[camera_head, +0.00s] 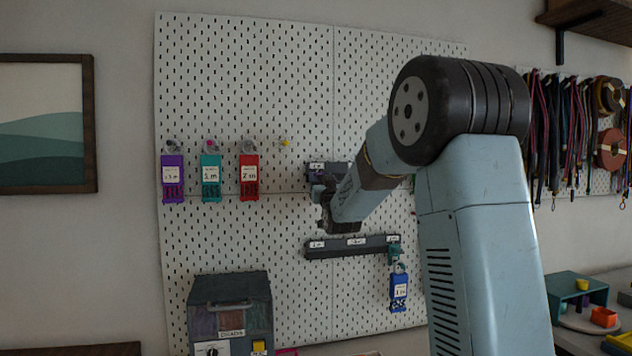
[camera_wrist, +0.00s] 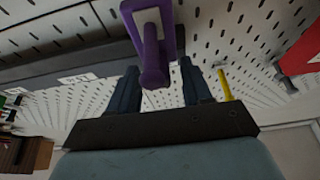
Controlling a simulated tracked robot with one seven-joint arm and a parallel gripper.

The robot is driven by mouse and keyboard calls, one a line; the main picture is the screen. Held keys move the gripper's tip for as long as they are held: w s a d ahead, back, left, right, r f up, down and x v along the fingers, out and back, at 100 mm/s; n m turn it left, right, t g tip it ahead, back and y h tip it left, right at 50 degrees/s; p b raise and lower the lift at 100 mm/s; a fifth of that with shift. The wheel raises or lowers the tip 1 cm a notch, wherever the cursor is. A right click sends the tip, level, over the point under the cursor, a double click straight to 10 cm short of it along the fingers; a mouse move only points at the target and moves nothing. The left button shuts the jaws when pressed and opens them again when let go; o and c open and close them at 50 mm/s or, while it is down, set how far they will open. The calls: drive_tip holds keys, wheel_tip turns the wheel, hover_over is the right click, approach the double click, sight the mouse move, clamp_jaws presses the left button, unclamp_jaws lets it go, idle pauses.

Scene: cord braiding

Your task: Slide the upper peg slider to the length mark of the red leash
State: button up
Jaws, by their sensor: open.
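The upper rail (camera_head: 341,168) is dark, with a white label at its left end. My arm hides much of it. The purple peg slider (camera_wrist: 152,45) stands out from this rail in the wrist view, near one end of it. My gripper (camera_wrist: 158,68) is open, with one finger on each side of the purple peg; I cannot tell whether they touch it. In the head view my gripper (camera_head: 322,196) is in front of the upper rail's left end. The red leash tag (camera_head: 249,175) marked 2 m hangs to the left.
Purple (camera_head: 173,178) and teal (camera_head: 211,176) tags hang left of the red tag. A yellow peg (camera_head: 284,142) is bare. The lower rail (camera_head: 345,246) has a teal slider (camera_head: 394,252) at its right end, with a blue tag (camera_head: 399,291) below. A box (camera_head: 230,310) stands below.

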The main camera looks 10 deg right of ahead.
clamp_jaws()
idle(0.3)
